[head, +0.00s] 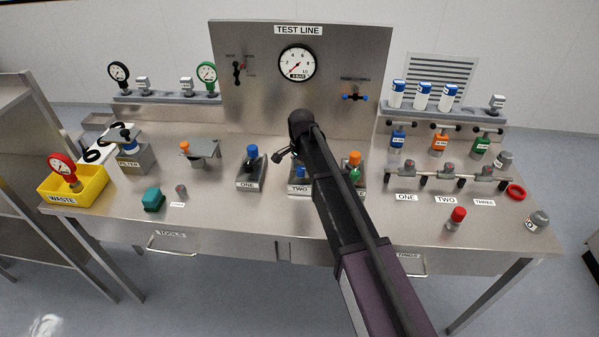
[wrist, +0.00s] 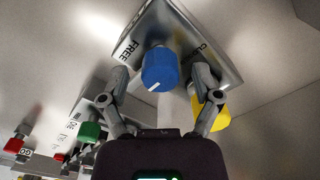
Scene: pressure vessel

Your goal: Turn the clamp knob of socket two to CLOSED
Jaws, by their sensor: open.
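In the wrist view a round blue knob (wrist: 160,69) with a white pointer line stands on a metal block (wrist: 198,28). The block carries the word FREE on the left and a partly hidden word starting with C on the right. The pointer line shows at the knob's lower edge, slanting to the lower left. My gripper (wrist: 161,76) is open, one finger on each side of the knob; whether they touch it I cannot tell. In the head view the socket labelled TWO (head: 299,190) shows some blue and is partly hidden by my arm, and my gripper (head: 284,154) is mostly hidden.
Socket ONE (head: 250,180) with a blue top stands left of socket TWO. Another socket with an orange top (head: 354,158) and a green part stands right, close to my arm. In the wrist view a yellow thing (wrist: 219,117) lies behind the right finger and a green one (wrist: 89,131) at lower left.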

